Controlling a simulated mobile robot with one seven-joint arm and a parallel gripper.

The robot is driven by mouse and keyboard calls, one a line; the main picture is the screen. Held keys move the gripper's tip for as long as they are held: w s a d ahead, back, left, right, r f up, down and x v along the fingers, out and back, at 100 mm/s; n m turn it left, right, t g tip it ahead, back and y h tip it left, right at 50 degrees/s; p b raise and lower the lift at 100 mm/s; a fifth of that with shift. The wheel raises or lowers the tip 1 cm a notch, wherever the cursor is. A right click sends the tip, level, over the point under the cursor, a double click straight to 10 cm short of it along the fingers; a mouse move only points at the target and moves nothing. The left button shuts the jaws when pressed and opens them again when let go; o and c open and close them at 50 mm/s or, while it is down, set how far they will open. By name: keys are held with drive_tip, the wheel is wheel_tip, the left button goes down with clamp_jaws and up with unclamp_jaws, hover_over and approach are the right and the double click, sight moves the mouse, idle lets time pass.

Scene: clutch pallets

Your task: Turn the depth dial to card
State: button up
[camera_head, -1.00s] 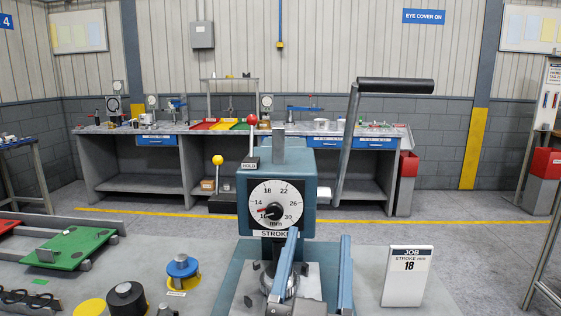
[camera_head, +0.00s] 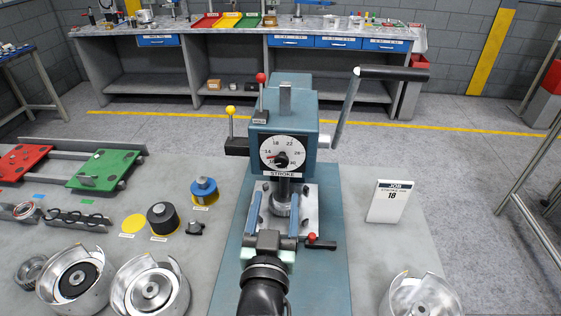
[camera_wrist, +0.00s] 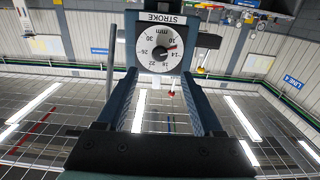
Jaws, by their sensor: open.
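The depth dial (camera_head: 283,154) is a round white face with a black knob on the front of the blue press head, labelled STROKE. Its red pointer lies on the left, between 10 and 14; the wrist view shows the dial upside down (camera_wrist: 159,48). The white job card (camera_head: 389,201) stands to the right and reads JOB, STROKE mm 18. My gripper (camera_head: 275,195) is open and empty, in front of and lower in the picture than the dial. In the wrist view the dial lies beyond and between its blue fingers, apart from them.
The press has a black-gripped lever (camera_head: 390,73) at right, a red-knobbed HOLD lever (camera_head: 260,90) and a yellow-knobbed lever (camera_head: 230,120) at left. A red-handled clamp (camera_head: 316,241) sits near my gripper. Metal housings (camera_head: 150,288) and a blue-topped part (camera_head: 204,190) stand left.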

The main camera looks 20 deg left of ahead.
sight(281, 164)
drive_tip(key=p+x, duration=0.2)
drive_tip(key=x, duration=0.7)
drive_tip(key=shift+w+a, duration=0.1)
drive_tip(key=shift+w, duration=0.3)
clamp_jaws()
